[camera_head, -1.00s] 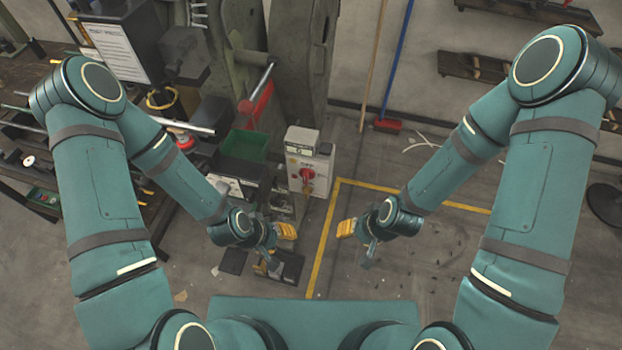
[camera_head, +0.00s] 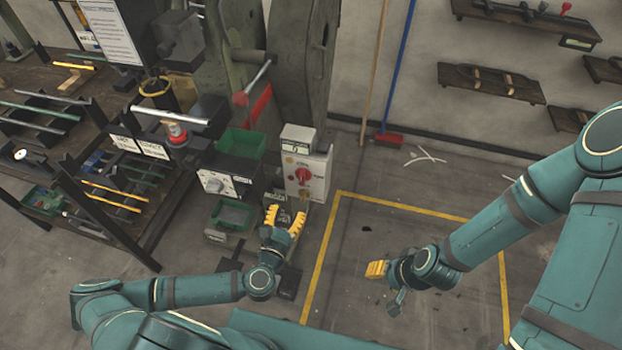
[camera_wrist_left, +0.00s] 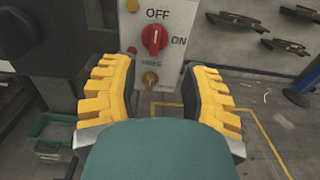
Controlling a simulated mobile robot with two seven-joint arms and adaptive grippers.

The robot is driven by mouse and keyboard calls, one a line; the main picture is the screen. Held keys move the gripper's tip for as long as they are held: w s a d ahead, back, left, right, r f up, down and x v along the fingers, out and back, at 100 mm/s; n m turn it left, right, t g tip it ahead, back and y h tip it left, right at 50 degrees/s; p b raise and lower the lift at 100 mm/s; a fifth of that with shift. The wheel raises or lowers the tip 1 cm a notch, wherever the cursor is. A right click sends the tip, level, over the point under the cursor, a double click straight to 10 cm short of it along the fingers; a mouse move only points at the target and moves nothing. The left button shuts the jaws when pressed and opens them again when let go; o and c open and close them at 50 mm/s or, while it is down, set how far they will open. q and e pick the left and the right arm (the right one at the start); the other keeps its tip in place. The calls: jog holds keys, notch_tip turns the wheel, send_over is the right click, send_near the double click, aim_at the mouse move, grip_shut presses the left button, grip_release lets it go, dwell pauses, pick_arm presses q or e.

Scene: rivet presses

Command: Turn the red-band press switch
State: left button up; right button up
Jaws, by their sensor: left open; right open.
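The press switch is a red rotary knob (camera_head: 303,175) on a light grey control box (camera_head: 316,172) beside the press. In the left wrist view the red knob (camera_wrist_left: 154,38) sits between the words OFF and ON, with its white pointer line upright towards OFF. My left gripper (camera_head: 284,218) is open and empty, just in front of and below the box. In the left wrist view its yellow fingers (camera_wrist_left: 156,95) are spread either side of the panel, apart from the knob. My right gripper (camera_head: 384,283) is open and empty above the floor at the right.
A brass knob (camera_wrist_left: 150,79) is below the red one. A rack with rods (camera_head: 45,120) stands at far left. The yellow-lined floor (camera_head: 400,240) is largely clear.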

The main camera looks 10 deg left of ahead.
aim_at(301, 176)
pick_arm(q)
jog(key=w, duration=1.4)
jog(key=shift+o, duration=0.3)
grip_shut()
